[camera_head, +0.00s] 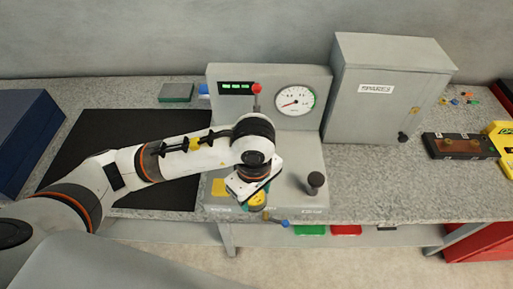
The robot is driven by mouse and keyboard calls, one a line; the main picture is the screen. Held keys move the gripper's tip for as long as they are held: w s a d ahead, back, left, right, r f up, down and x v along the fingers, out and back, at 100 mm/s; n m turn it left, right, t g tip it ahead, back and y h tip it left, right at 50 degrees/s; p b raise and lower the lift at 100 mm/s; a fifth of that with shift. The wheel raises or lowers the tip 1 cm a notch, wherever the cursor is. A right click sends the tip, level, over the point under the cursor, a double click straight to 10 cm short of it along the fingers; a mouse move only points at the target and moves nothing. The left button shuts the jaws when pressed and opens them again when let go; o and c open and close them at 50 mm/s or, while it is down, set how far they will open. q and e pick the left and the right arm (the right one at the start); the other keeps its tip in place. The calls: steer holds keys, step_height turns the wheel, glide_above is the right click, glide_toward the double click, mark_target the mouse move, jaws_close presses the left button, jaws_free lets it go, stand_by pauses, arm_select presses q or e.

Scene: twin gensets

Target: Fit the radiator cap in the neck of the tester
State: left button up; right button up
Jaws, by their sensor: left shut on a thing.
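The tester (314,119) is a grey unit on the bench, with a round dial, a green-lit display and a red-topped lever. My left arm reaches in from the left, and its gripper (257,201) is low over the front left of the tester's base. It is shut on a small yellowish thing (258,204), which seems to be the radiator cap. The gripper and wrist hide most of it. I cannot make out the neck, or whether the cap touches it. A dark knob-like post (316,182) stands on the base to the right. My right gripper is not in view.
A grey cabinet (385,90) stands right of the tester. A black mat (160,195) lies left, under my arm, with a blue case (25,135) beyond it. A dark block (460,146) and a yellow thing (503,140) are at the far right.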

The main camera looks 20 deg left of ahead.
arm_select(q)
steer(key=w+a+p, duration=0.1)
steer(key=w, duration=0.4)
steer(key=w+a+p, duration=0.1)
steer(key=w+a, duration=0.1)
steer(key=w, duration=0.3)
steer(key=w+a+p, duration=0.1)
steer(key=w, duration=0.4)
steer(key=shift+w+a, duration=0.1)
steer(key=shift+a, duration=0.1)
steer(key=shift+w+a+f+p, duration=0.1)
steer(key=shift+w+p, duration=0.1)
steer(key=shift+p, duration=0.15)
step_height(320, 180, down, 2)
steer(key=shift+f+p, duration=0.25)
steer(key=shift+p, duration=0.25)
steer(key=shift+f, duration=0.3)
steer(key=shift+f, duration=0.1)
steer(key=shift+f, duration=0.15)
steer(key=o, duration=1)
